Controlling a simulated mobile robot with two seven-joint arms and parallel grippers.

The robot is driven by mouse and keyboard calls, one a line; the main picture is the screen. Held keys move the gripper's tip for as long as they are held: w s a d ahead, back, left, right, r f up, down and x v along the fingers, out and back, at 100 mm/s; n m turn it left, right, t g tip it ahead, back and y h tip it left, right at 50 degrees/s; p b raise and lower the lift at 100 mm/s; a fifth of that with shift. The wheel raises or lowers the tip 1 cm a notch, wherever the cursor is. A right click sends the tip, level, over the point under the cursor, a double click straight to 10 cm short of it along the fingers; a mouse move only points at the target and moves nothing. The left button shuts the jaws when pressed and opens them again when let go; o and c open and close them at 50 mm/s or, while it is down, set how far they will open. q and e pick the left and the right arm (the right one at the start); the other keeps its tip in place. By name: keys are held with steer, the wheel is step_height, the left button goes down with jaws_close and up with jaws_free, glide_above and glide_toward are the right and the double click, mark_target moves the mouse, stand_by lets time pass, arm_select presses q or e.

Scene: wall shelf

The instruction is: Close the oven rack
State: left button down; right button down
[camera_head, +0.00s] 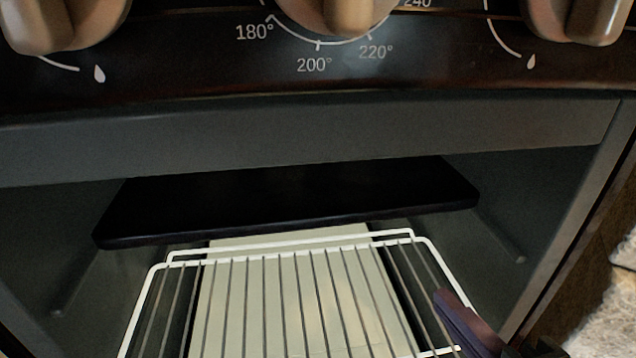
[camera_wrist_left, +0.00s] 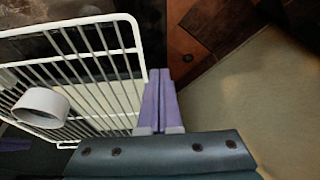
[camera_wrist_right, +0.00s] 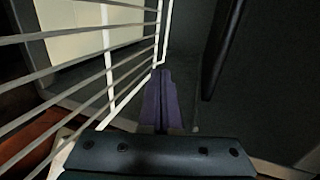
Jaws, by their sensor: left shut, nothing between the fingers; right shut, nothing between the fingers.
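The oven rack (camera_head: 139,305) is a white wire rack reaching from inside the open oven out of the bottom of the head view. My right gripper (camera_head: 447,300) is shut and empty, at the rack's right side. In the right wrist view, its purple fingers (camera_wrist_right: 163,76) are close to the rack's outer wire; I cannot tell whether they touch. The left wrist view shows my left gripper (camera_wrist_left: 162,73) shut and empty, beside a corner of the rack (camera_wrist_left: 138,50). My left gripper is outside the head view.
A dark flat plate (camera_head: 290,200) spans the oven above the rack's far end. A pale panel (camera_head: 235,300) shows beneath the rack bars. Oven knobs (camera_head: 335,12) are above the opening. A white round piece (camera_wrist_left: 42,104) appears over the rack in the left wrist view.

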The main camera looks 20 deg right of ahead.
steer(key=shift+w+d+f+m, duration=0.15)
steer(key=shift+d+f+m, duration=0.05)
steer(key=shift+d+m, duration=0.1)
steer(key=shift+w+f, duration=0.15)
steer(key=shift+w, duration=0.1)
steer(key=b, duration=0.1)
glide_toward(394, 235)
steer(key=x, duration=0.5)
steer(key=shift+a+f, duration=0.1)
steer(key=shift+f, duration=0.05)
steer(key=shift+w, duration=0.75)
